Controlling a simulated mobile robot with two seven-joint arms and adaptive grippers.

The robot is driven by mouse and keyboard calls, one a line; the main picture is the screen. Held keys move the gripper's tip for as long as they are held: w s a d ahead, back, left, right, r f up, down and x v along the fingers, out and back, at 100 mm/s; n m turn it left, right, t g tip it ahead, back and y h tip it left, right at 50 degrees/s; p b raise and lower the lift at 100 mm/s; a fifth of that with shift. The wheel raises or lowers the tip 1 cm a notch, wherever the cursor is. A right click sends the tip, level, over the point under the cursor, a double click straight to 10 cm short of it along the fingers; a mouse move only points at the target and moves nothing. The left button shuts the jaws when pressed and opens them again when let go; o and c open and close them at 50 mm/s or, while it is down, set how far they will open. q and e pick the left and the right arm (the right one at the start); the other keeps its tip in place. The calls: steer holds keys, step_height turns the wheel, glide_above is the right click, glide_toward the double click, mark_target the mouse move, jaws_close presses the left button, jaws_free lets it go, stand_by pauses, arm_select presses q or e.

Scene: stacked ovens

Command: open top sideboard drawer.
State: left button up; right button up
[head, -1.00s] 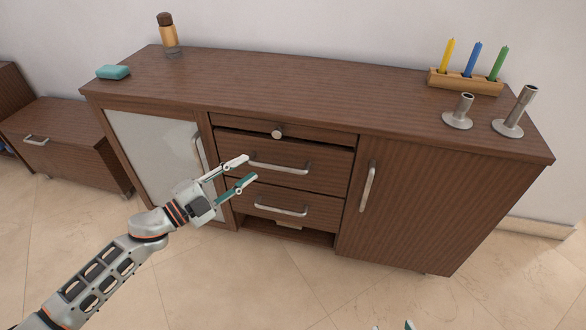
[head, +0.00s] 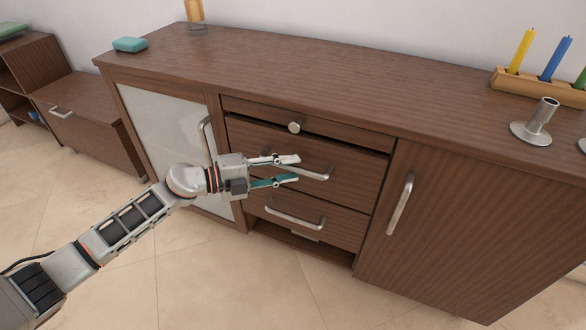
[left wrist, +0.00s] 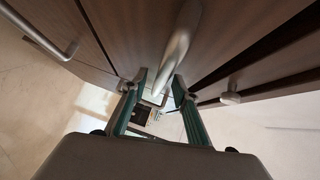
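The brown sideboard (head: 450,230) has a narrow front with a round knob (head: 294,127) at the top of its middle column. Below it is a drawer (head: 345,164) with a bar handle (head: 320,175), with a dark gap along its upper edge. A lower drawer (head: 330,220) has a similar handle (head: 295,217). My left gripper (head: 297,169) is at the left part of the upper bar handle. In the left wrist view its teal fingers (left wrist: 160,80) are apart, with the bar handle (left wrist: 180,45) between them; firm contact cannot be told. My right gripper is out of view.
A glass door (head: 165,130) is left of the drawers, a wooden door with a handle (head: 400,204) right. On top are a teal block (head: 130,44), a candle rack (head: 535,88) and a metal holder (head: 535,125). The tiled floor in front (head: 290,285) is clear.

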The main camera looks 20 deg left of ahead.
arm_select(q)
steer(key=shift+w+d, duration=0.4)
steer(key=shift+d, duration=0.05)
jaws_close()
steer(key=shift+s, duration=0.1)
